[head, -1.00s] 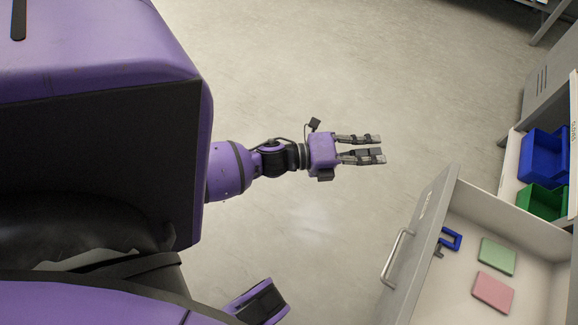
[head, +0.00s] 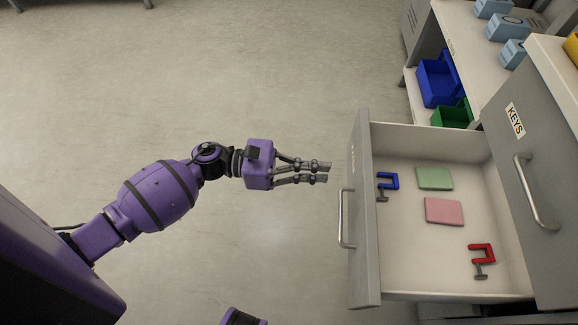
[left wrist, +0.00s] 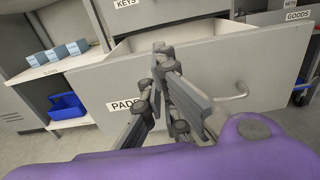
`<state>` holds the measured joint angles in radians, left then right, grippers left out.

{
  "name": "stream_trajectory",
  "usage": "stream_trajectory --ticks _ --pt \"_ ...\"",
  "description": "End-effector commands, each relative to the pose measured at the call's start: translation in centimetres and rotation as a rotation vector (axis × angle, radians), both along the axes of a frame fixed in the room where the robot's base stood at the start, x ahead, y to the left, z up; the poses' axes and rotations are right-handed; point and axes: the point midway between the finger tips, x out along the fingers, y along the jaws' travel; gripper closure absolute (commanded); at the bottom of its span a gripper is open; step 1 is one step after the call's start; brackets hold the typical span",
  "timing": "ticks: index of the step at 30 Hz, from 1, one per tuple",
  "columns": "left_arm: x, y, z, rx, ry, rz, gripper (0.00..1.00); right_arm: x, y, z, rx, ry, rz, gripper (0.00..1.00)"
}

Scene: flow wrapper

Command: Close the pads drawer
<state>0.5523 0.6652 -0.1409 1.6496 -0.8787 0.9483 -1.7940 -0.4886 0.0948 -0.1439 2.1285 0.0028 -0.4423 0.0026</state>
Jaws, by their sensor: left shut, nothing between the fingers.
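The pads drawer (head: 362,262) stands pulled out from the grey cabinet. In it lie a green pad (head: 434,178), a pink pad (head: 444,211), a blue clamp (head: 388,182) and a red clamp (head: 482,259). Its bar handle (head: 344,218) is on the outer face. My left gripper (head: 326,172) is shut and empty, a short gap in front of the drawer's face. In the left wrist view the drawer front (left wrist: 205,85) with a partly hidden "PADS" label fills the middle, behind my fingers (left wrist: 160,60). My right gripper is not seen.
The shut keys drawer (head: 510,160) with its handle is above the open one. A shelf unit (head: 425,85) with a blue bin (head: 438,80), a green bin (head: 453,115) and light blue boxes (head: 505,27) stands beside the cabinet. The floor (head: 250,80) around my left arm is clear.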

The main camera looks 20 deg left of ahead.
Motion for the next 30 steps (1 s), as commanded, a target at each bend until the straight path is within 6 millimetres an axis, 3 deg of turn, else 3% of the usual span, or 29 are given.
stream_trajectory --ticks 6,12,30 --pt "1.3 -4.1 0.1 -0.002 -0.001 0.0 1.0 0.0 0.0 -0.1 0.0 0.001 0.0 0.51" --pt "2.0 -6.0 0.0 -0.002 0.003 0.0 1.0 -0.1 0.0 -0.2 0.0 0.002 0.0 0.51" --pt "2.3 -7.0 0.0 -0.003 0.002 0.001 1.0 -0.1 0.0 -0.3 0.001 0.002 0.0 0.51"
